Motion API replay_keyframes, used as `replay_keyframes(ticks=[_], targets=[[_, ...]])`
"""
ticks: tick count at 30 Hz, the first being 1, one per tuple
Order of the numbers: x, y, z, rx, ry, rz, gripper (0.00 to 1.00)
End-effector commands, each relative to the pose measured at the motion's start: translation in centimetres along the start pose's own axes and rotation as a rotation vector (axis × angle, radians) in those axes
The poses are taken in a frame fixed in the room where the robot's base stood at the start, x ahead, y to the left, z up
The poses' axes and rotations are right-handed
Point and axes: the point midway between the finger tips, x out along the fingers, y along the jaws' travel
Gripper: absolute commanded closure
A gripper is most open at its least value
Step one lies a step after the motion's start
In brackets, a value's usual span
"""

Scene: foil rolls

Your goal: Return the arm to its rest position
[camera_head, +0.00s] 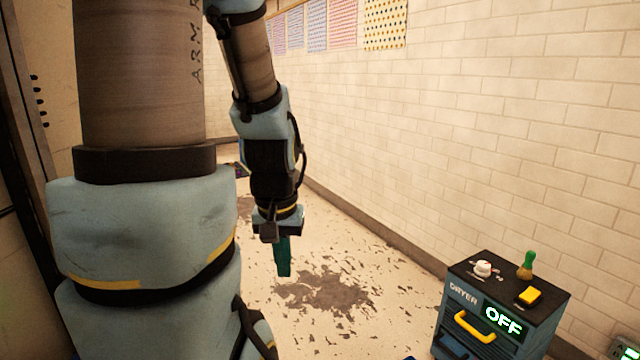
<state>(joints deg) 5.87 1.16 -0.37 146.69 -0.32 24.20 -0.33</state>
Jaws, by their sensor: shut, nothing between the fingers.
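My arm fills the left half of the head view, with its large blue and brown links close to the camera. My gripper (284,268) hangs from the forearm near the middle of the picture, with its teal fingers pointing down. The fingers are shut and nothing shows between them. The gripper is in the air over the floor, apart from any object. No foil rolls can be made out.
A dryer cabinet (462,312) with a yellow handle (474,328) and an OFF display stands at lower right. A brick wall (480,120) runs along the right. Worn floor (380,320) lies clear between.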

Motion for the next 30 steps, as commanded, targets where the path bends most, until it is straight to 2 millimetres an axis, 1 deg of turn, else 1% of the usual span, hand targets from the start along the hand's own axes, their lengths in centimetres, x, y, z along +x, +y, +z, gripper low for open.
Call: replay_keyframes(ticks=[1,12,15,18,21,24,30], targets=[[-3.3,0.0,-0.5,0.001,0.000,0.000,1.00],[-14.4,0.1,-2.0,0.001,0.000,0.000,1.00],[-17.3,0.1,-2.4,0.001,0.000,0.000,1.00],[-19.5,0.1,-2.7,0.001,0.000,0.000,1.00],[-21.0,0.1,-2.9,0.001,0.000,0.000,1.00],[-21.7,0.1,-3.0,0.001,0.000,0.000,1.00],[-21.7,0.1,-3.0,0.001,0.000,0.000,1.00]])
